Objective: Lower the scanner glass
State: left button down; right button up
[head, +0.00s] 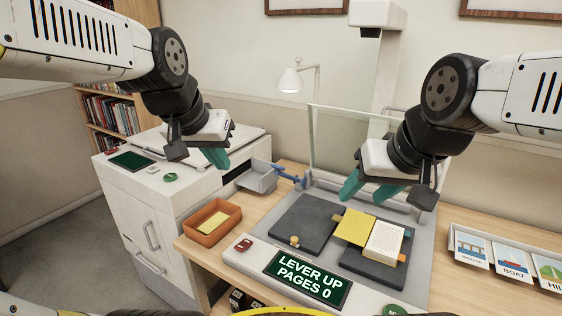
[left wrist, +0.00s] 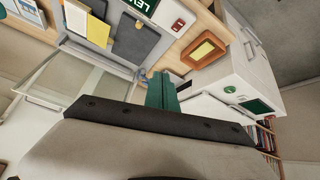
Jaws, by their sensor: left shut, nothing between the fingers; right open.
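The scanner glass (head: 338,140) is a clear upright pane behind the scanner bed, raised. It also shows in the left wrist view (left wrist: 70,82). A blue lever (head: 288,173) sits at the bed's left edge. On the dark cradle (head: 303,222) an open book (head: 384,240) lies with a yellow sheet (head: 354,227) at its left. The display (head: 308,278) reads "LEVER UP PAGES 0". My left gripper (head: 217,158) is shut and empty above the white cabinet, left of the glass; its fingers also show in the left wrist view (left wrist: 161,92). My right gripper (head: 370,194) is open and empty above the book, in front of the glass.
An orange tray (head: 212,222) with yellow paper stands at the table's left edge. A white printer-like cabinet (head: 150,205) stands left of the table, with a grey tray (head: 258,177) at its side. Picture cards (head: 512,262) lie at right. A lamp (head: 290,82) stands behind.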

pick_arm(q)
jog(key=w+d+m, duration=0.2)
jog(key=w+d, duration=0.2)
jog(key=w, duration=1)
jog(key=m+h, duration=0.2)
send_over(275, 166)
jog(key=s, duration=0.2)
notch_tip(275, 166, down, 7)
jog(key=shift+t, duration=0.3)
jog(key=x, duration=0.8)
jog(key=shift+w+a+f, duration=0.2)
jog(key=shift+a+f, duration=0.05)
jog(key=shift+f, duration=0.05)
jog(key=f, duration=0.1)
jog(key=s+a+f, duration=0.1)
jog(key=shift+s+f, duration=0.15)
jog(key=shift+f, duration=0.25)
jog(key=shift+s+f, duration=0.2)
jog(key=shift+f, duration=0.15)
jog(key=shift+s+a+f, duration=0.1)
jog(key=shift+a, duration=0.05)
